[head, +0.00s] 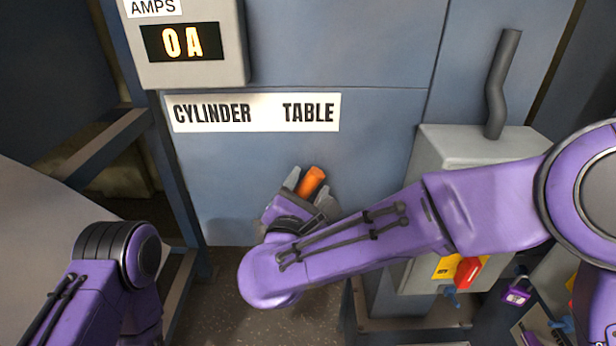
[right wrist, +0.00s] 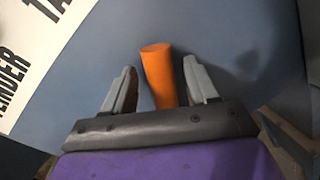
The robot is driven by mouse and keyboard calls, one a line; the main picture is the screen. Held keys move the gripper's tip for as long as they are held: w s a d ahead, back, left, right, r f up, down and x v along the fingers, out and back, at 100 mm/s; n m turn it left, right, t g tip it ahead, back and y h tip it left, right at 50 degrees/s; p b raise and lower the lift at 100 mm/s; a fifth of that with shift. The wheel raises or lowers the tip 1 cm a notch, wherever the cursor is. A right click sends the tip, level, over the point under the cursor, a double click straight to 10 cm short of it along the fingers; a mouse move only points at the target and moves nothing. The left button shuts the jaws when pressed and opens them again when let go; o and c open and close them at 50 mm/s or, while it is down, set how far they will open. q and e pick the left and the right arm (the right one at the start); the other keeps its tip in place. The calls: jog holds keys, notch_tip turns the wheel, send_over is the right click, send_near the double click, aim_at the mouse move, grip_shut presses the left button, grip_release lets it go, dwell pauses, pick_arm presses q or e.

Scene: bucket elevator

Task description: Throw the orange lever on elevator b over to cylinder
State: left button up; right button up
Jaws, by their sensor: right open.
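The orange lever (head: 312,181) stands out from the blue-grey panel below the white CYLINDER / TABLE label (head: 252,112). In the head view its tip leans up and to the right, under the TABLE side; its lower part is hidden by my gripper. My right gripper (head: 308,190) is open, with one finger on each side of the lever. In the right wrist view the orange lever (right wrist: 159,74) stands between the two grey fingers (right wrist: 162,88), with a gap visible on both sides. My left arm shows at the lower left of the head view, but its gripper is out of view.
An ammeter box (head: 185,42) reading 0 A is above the label. A grey switch box (head: 470,150) with a conduit and a red switch (head: 469,271) stands to the right, behind my right arm. A purple padlock (head: 516,294) hangs at lower right.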

jog(key=shift+d, duration=0.1)
jog(key=shift+w, duration=0.1)
grip_shut()
